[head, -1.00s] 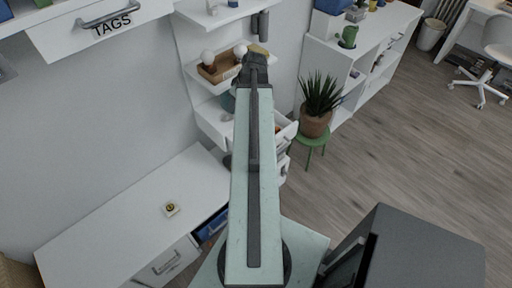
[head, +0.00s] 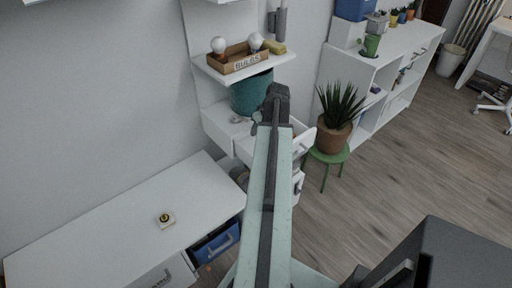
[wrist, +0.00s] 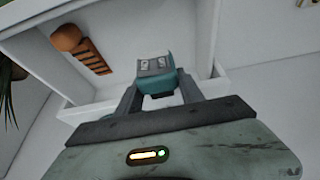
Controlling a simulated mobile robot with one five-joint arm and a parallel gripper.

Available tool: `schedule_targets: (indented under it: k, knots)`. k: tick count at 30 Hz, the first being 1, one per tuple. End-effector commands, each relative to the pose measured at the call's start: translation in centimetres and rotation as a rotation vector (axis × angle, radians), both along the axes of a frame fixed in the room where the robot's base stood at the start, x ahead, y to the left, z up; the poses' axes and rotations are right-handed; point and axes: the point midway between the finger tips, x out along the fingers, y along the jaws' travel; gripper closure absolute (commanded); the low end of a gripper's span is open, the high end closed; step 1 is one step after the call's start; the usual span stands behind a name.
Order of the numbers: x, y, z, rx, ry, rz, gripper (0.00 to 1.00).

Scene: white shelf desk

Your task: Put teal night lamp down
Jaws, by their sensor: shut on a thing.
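The teal night lamp (wrist: 155,72) is a small teal block with a grey-white face, seen in the wrist view. My gripper (wrist: 159,92) is shut on it, one finger on each side. The lamp is held over the inside of an open white drawer (wrist: 82,112); I cannot tell whether it touches the drawer floor. In the head view my gripper (head: 262,120) is beside the open drawer (head: 301,138) of the wall unit. The lamp cannot be made out there, and my arm covers part of the drawer.
The drawer holds a round orange-brown thing (wrist: 66,38) and a brown slatted thing (wrist: 93,57). A teal round container (head: 250,93) stands behind my gripper, below a shelf with a bulbs box (head: 236,60). A potted plant (head: 334,133) on a green stool stands right of the drawer.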

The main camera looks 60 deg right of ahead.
Motion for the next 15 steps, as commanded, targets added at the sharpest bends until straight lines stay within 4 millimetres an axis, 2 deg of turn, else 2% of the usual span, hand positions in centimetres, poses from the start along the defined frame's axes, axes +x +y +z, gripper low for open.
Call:
schedule_targets:
  k: [1, 6, 9, 15]
  knots:
    - [0.0, 0.0, -2.9, 0.0, 0.0, 0.0, 1.0]
    - [0.0, 0.0, -7.1, 0.0, 0.0, 0.001, 1.0]
    - [0.1, 0.0, -8.0, 0.0, 0.0, 0.001, 1.0]
    - [0.6, -0.2, -7.5, 0.0, 0.0, 0.002, 1.0]
